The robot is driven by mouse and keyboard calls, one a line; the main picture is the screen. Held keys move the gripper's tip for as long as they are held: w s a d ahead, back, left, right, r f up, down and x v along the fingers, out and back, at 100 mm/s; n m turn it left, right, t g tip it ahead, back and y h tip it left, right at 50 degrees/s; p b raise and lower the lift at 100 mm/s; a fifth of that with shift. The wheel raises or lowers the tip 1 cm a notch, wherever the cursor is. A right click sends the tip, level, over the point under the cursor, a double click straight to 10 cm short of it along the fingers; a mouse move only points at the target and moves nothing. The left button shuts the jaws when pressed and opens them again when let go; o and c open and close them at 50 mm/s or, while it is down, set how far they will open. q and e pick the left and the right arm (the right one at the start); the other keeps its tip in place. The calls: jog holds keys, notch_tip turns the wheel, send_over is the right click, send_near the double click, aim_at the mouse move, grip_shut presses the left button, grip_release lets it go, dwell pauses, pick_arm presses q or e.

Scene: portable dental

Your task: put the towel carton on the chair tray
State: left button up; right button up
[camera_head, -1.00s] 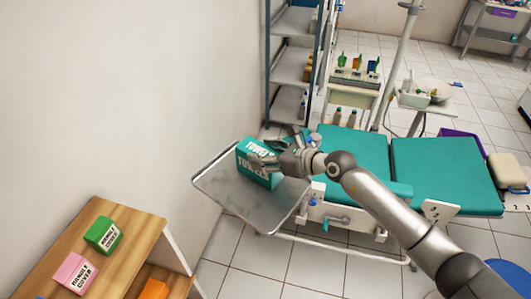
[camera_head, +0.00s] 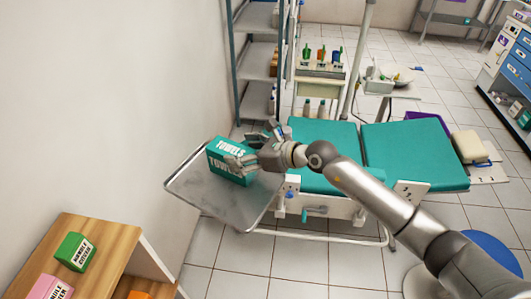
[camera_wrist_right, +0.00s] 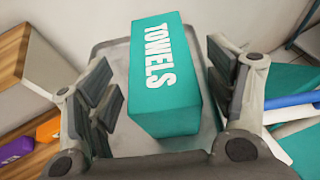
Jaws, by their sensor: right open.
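The teal towel carton (camera_head: 229,159) with white "TOWELS" lettering rests on the grey metal chair tray (camera_head: 230,205), toward the tray's back. In the right wrist view the carton (camera_wrist_right: 163,75) stands between the two fingers, with the tray (camera_wrist_right: 112,55) beneath it. My right gripper (camera_head: 245,160) is at the carton's right side. In the right wrist view the gripper (camera_wrist_right: 165,95) is open, with a gap showing between the left finger and the carton; the right finger is close to it. The carton's underside is hidden. My left gripper is not in view.
The teal dental chair (camera_head: 410,155) stands right of the tray. A wooden shelf unit (camera_head: 100,240) with a green box (camera_head: 75,250) and a pink box (camera_head: 55,288) is at lower left. A metal rack (camera_head: 255,62) stands behind the tray. Tiled floor is clear in front.

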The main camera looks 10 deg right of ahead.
jog(key=b+v, duration=0.2)
jog(key=v, duration=0.7)
jog(key=shift+s+d, duration=0.15)
jog(key=shift+d, duration=0.1)
jog(key=shift+r, duration=0.1)
